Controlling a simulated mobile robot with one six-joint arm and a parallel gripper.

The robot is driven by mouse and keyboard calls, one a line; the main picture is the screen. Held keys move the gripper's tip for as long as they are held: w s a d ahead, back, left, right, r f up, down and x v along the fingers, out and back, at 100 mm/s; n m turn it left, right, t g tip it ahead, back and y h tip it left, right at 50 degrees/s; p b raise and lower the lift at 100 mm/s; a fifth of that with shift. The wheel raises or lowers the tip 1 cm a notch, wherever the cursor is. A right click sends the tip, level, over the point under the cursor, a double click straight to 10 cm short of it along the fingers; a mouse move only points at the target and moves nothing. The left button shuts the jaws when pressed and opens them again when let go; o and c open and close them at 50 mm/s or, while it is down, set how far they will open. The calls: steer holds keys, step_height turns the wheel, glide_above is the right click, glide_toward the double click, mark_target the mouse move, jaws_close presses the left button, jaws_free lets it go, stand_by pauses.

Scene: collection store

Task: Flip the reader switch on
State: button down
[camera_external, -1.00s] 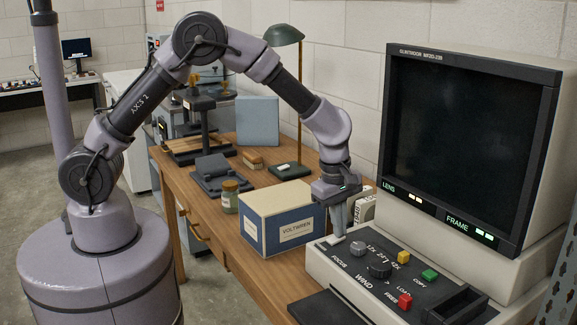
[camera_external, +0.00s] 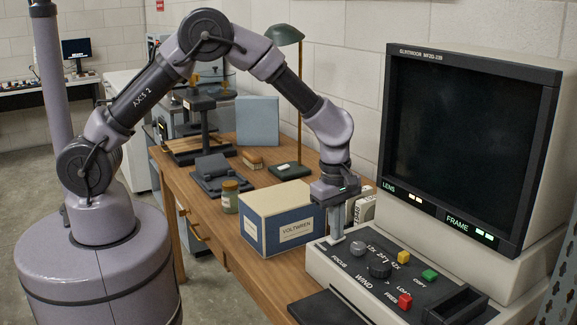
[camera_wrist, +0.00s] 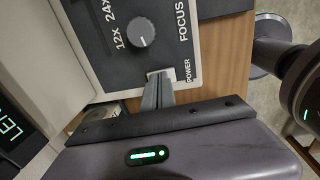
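The reader (camera_external: 465,150) stands at the right with a dark screen. Its control panel (camera_external: 378,292) has knobs and coloured buttons. My gripper (camera_external: 337,238) points down at the panel's far left corner. In the wrist view my gripper (camera_wrist: 160,76) has its fingers together, with nothing visible between them. The fingertips are at the small pale switch spot (camera_wrist: 158,72) beside the POWER label (camera_wrist: 188,70). The fingers largely hide the switch, so I cannot tell its position or whether they touch it.
A blue and cream box (camera_external: 283,222) stands just left of my gripper. A jar (camera_external: 230,196), a green lamp (camera_external: 284,36) and a dark device (camera_external: 212,172) are further back on the wooden desk (camera_external: 215,233). The focus knob (camera_wrist: 141,33) is close to the fingers.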

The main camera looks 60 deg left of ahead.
steer(key=shift+s, duration=0.3)
steer(key=shift+r, duration=0.1)
step_height(320, 180, up, 14)
steer(key=s+p, duration=0.2)
steer(key=p, duration=0.5)
steer(key=shift+t, duration=0.3)
steer(key=w+f+b, duration=0.1)
steer(key=f, duration=0.3)
steer(key=w+f+b, duration=0.1)
steer(key=f+b, duration=0.1)
steer(key=f, duration=0.3)
steer(key=w+f+b, duration=0.1)
steer(key=f+b, duration=0.1)
steer(key=f, duration=0.3)
steer(key=shift+w+a, duration=0.1)
steer(key=shift+w, duration=0.2)
